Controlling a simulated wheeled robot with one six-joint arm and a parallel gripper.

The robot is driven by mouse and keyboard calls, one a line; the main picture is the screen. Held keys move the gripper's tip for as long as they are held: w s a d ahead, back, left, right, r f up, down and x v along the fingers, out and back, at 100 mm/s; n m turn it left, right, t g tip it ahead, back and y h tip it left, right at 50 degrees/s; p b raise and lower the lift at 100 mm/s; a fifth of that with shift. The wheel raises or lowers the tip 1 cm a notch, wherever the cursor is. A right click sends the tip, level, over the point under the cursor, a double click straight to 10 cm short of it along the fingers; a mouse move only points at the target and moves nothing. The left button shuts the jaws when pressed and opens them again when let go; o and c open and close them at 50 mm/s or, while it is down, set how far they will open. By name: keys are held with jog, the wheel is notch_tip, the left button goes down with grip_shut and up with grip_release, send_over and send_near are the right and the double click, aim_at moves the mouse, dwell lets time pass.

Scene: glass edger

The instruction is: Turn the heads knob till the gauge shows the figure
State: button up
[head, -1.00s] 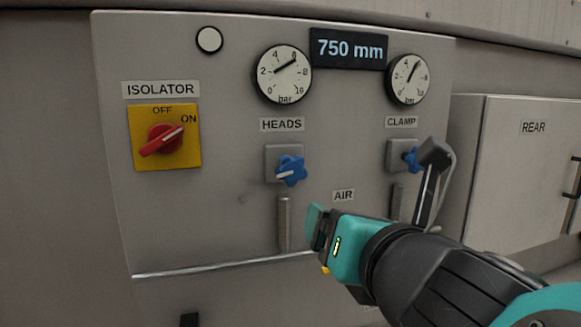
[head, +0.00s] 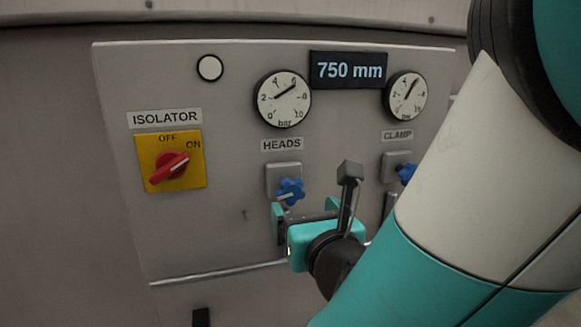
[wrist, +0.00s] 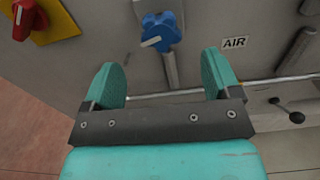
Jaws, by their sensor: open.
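The blue heads knob (head: 290,191) sits on a grey square plate under the HEADS label (head: 282,144), with a white mark pointing left. It also shows in the wrist view (wrist: 160,32), ahead of the fingers and between their lines. The heads gauge (head: 283,98) above it has its needle near 6 bar. My gripper (head: 305,207) is open and empty just below the knob, its fingers to either side and apart from it. In the wrist view my gripper (wrist: 166,78) has both teal fingertips visible. A display (head: 348,70) reads 750 mm.
A clamp gauge (head: 406,97) and blue clamp knob (head: 406,172) are at right, partly behind my arm. A red isolator switch (head: 169,167) on a yellow plate is at left. A metal ledge (head: 215,272) runs along the panel's lower edge.

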aim_at(293, 191)
jog(key=p+x, duration=0.3)
jog(key=x, duration=0.5)
jog(key=shift+r+p, duration=0.1)
jog(key=shift+p, duration=0.2)
jog(key=shift+w+a, duration=0.1)
jog(key=shift+w, duration=0.3)
jog(key=c, duration=0.9)
